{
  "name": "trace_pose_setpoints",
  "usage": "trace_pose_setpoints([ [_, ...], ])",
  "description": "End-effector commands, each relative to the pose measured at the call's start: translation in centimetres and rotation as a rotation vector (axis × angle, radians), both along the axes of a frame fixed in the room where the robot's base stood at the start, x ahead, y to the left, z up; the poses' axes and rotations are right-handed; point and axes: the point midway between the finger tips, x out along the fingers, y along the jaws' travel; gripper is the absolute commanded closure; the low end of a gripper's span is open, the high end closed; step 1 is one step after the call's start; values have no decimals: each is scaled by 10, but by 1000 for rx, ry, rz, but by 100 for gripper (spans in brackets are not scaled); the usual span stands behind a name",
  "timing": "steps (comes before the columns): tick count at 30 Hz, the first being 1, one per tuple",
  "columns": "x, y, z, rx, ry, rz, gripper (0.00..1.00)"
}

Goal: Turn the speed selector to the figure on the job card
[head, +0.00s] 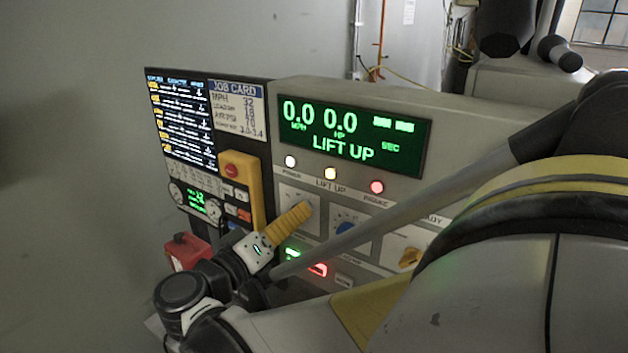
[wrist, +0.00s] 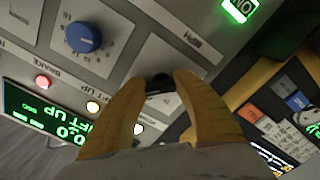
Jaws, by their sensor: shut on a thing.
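The job card (head: 237,108) is at the upper left of the console in the head view; its MPH line reads 32. My gripper (head: 303,209) reaches the left dial plate of the console. In the wrist view my gripper (wrist: 159,82) has its two yellow fingers closed on a small dark knob, the speed selector (wrist: 159,79), beside an MPH label. The fingers hide most of the knob, and I cannot read its pointer. The display (head: 352,134) shows 0.0 MPH, 0.0 HP and LIFT UP.
A blue knob (head: 347,227) sits right of the held one, then an orange knob (head: 411,257). Power, lift up and brake lamps (head: 331,174) are above. Lit green and red buttons (head: 317,269) are below. A yellow box with a red button (head: 236,170) stands close left.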

Motion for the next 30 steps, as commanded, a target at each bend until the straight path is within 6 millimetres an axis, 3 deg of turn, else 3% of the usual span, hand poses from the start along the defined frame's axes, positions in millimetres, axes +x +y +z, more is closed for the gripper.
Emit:
trace_pose_setpoints([
  [14,0,0,1,11,-9,1,96],
  [15,0,0,1,11,-9,1,60],
  [17,0,0,1,10,-8,0,42],
  [26,0,0,0,11,-7,1,42],
  [30,-10,7,0,11,-7,3,42],
])
